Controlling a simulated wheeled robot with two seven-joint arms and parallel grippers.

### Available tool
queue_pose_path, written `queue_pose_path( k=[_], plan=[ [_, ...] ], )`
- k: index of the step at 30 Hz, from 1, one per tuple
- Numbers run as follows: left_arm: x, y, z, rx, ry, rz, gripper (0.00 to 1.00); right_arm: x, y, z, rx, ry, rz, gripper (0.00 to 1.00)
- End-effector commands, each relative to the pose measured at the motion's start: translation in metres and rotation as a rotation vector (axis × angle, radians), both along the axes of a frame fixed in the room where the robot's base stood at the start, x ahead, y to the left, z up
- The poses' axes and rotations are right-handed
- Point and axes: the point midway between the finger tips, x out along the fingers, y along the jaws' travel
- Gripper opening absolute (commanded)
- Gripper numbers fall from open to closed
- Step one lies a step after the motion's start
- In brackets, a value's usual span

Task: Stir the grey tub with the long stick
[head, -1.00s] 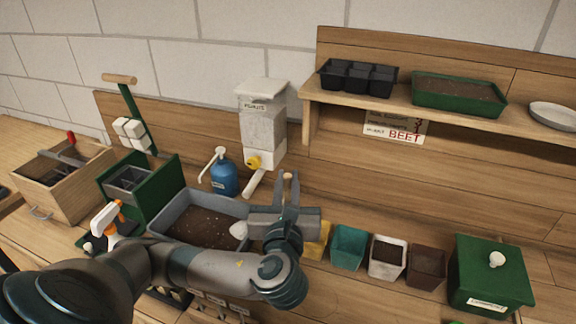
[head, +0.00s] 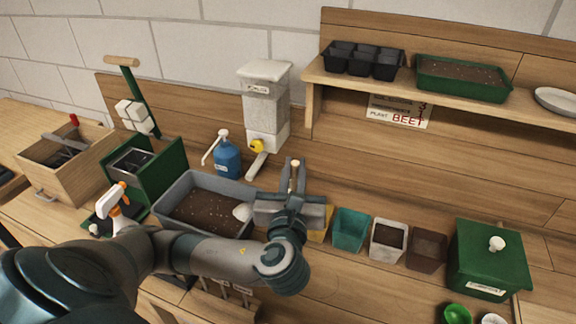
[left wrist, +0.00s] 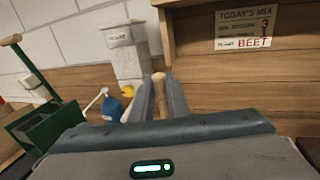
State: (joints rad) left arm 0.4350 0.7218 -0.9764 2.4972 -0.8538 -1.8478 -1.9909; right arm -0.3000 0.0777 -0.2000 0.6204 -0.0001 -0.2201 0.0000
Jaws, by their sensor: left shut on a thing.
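The grey tub (head: 172,184) stands on the bench, filled with dark speckled soil. A pale, rounded scoop-like end (head: 242,212) shows over the soil at its right side. My left gripper (head: 294,168) is right of the tub, fingers directed away from me. It is shut on a slim tan wooden thing, probably the long stick (head: 295,162). Only its end shows between the fingertips, also in the left wrist view (left wrist: 158,76); the rest is hidden, so its length and tilt cannot be told. My right gripper is not in view.
A blue pump bottle (head: 228,160) and a clear dispenser (head: 265,105) stand behind the tub. A white and orange spray bottle (head: 115,205) is at its left. Teal (head: 350,230), white (head: 388,240) and brown (head: 426,250) pots and a green lidded box (head: 488,262) line the right.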

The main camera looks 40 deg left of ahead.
Motion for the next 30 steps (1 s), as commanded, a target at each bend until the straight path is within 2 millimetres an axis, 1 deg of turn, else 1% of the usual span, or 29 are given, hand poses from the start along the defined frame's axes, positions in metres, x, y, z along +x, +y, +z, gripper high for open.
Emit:
queue_pose_path(
  k=[1,5,9,18,21,24,30],
  plan=[
    [0.002,-0.005,-0.008,0.001,0.005,-0.020,0.00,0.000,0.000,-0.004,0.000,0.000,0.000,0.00],
    [0.011,-0.022,-0.025,0.006,0.011,-0.102,0.00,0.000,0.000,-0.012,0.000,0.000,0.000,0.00],
    [0.020,-0.044,-0.045,0.010,0.015,-0.208,0.00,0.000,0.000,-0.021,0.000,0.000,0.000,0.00],
    [0.028,-0.089,-0.086,0.001,0.010,-0.422,0.00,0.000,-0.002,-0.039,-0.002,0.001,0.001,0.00],
    [0.028,-0.099,-0.095,-0.002,0.005,-0.469,0.00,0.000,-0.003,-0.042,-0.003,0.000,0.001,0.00],
    [0.028,-0.105,-0.098,-0.004,0.001,-0.498,0.00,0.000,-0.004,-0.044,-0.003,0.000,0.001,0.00],
    [0.027,-0.107,-0.099,-0.005,-0.001,-0.512,0.00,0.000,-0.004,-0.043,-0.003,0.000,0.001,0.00]
  ],
)
